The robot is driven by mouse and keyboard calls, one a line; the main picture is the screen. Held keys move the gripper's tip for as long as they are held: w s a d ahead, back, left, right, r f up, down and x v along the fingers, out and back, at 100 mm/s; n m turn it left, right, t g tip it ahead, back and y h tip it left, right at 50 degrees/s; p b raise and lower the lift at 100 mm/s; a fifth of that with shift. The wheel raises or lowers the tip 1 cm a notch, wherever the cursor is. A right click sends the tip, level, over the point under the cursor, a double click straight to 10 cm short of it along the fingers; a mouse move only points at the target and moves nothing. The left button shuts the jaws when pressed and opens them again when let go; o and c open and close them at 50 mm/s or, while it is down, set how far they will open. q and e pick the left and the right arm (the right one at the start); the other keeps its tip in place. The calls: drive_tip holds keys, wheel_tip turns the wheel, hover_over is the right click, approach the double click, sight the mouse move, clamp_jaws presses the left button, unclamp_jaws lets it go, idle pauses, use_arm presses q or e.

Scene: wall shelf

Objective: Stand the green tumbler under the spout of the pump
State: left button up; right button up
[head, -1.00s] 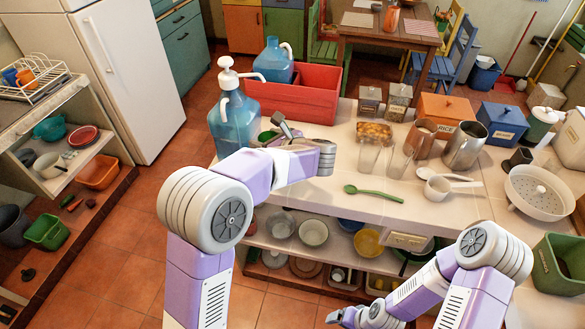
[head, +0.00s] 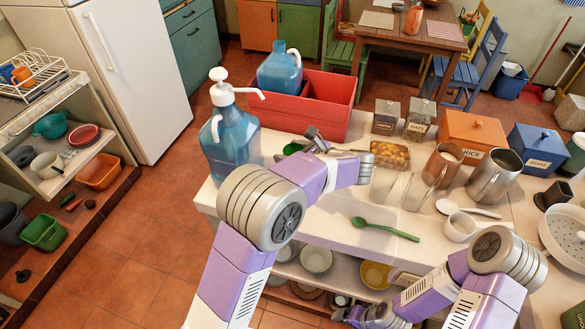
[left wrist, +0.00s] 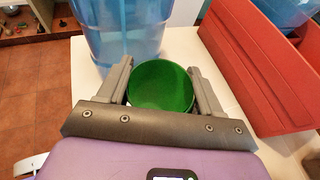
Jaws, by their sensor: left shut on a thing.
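The green tumbler (left wrist: 160,88) is between the fingers of my left gripper (left wrist: 160,92), seen from above in the left wrist view. In the head view only a bit of the tumbler (head: 293,148) shows beside the left gripper (head: 315,142). The pump is a blue bottle (head: 229,145) with a white head; its white spout (head: 246,93) points right. The tumbler is right of the bottle, apart from it in the head view. The bottle (left wrist: 125,30) also shows behind the tumbler in the wrist view. My right gripper (head: 350,315) is low by the lower shelf; its fingers are unclear.
Clear glasses, jars, a metal pitcher (head: 495,178) and a white cup (head: 459,227) stand to the right. A green spoon (head: 385,229) lies near the counter's front edge.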

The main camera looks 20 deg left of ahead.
use_arm(q)
drive_tip(key=shift+w+f+b, duration=0.15)
drive_tip(key=shift+f+b, duration=0.2)
drive_tip(key=shift+f, duration=2.25)
drive_tip(key=shift+f, duration=0.15)
drive_tip(key=o, duration=1)
drive_tip(key=shift+f+b, duration=0.1)
drive_tip(key=shift+b, duration=0.2)
drive_tip(key=o, duration=0.5)
drive_tip(key=shift+r, duration=0.2)
drive_tip(key=shift+d+r+p, duration=0.1)
drive_tip(key=shift+r+p, duration=0.05)
drive_tip(key=shift+p, duration=0.25)
drive_tip(key=v, duration=1.1)
drive_tip(key=shift+s+d+p, duration=0.25)
drive_tip(key=shift+d+p, duration=0.1)
drive_tip(key=shift+p, duration=0.05)
